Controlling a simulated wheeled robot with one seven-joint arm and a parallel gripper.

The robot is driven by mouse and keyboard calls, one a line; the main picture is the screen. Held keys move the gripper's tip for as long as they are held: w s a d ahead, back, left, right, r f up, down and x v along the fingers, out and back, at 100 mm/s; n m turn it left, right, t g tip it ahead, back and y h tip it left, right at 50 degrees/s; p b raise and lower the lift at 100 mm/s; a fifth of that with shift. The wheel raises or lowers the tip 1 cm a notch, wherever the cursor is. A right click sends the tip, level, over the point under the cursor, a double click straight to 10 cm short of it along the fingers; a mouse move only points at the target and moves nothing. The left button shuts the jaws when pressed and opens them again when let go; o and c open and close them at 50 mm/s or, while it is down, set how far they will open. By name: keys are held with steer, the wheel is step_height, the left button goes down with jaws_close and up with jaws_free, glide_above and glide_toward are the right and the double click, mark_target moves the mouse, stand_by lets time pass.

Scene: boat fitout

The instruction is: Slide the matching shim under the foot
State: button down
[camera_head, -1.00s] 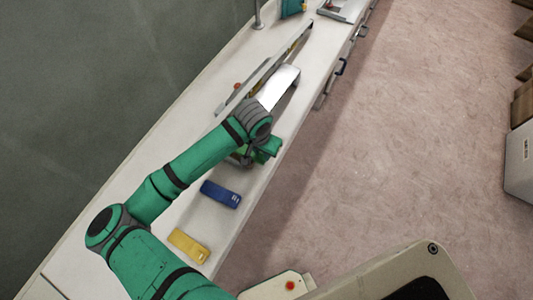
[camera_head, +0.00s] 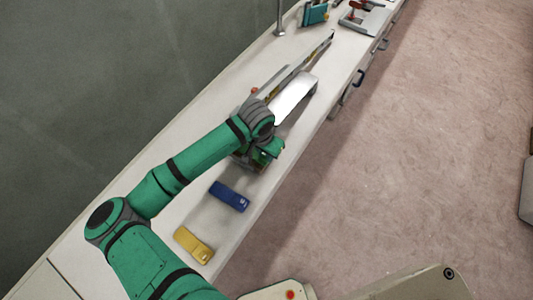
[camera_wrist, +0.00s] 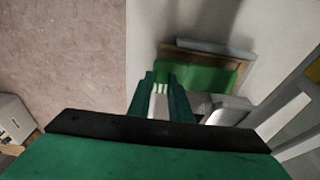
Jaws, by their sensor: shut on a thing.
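My gripper (camera_wrist: 160,105) is low over the counter, its two green fingers close together. In the wrist view they are at the left end of a flat green piece (camera_wrist: 210,74), which looks like a green shim with pale marks near the fingers; the fingers hide part of it. A brown edge borders the piece. A rounded grey part (camera_wrist: 228,110), perhaps the foot, is right beside it; I cannot tell whether they touch. In the head view my gripper (camera_head: 268,150) hides most of this spot. A blue shim (camera_head: 230,196) and a yellow shim (camera_head: 194,245) lie on the counter nearer to me.
The narrow white counter (camera_head: 225,225) runs along a dark wall. A shiny metal panel (camera_head: 296,98) and a long slanted rail (camera_head: 318,50) lie beyond my gripper. A teal object (camera_head: 315,13) and a red-handled fixture (camera_head: 362,18) are farther back. Open floor is right.

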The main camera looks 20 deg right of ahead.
steer(key=c, duration=1.5)
jaws_free()
steer(key=shift+c, duration=0.2)
steer(key=shift+r, duration=0.1)
step_height(320, 180, up, 11)
steer(key=s+a, duration=0.1)
steer(key=shift+a+f, duration=0.15)
steer(key=shift+f, duration=0.05)
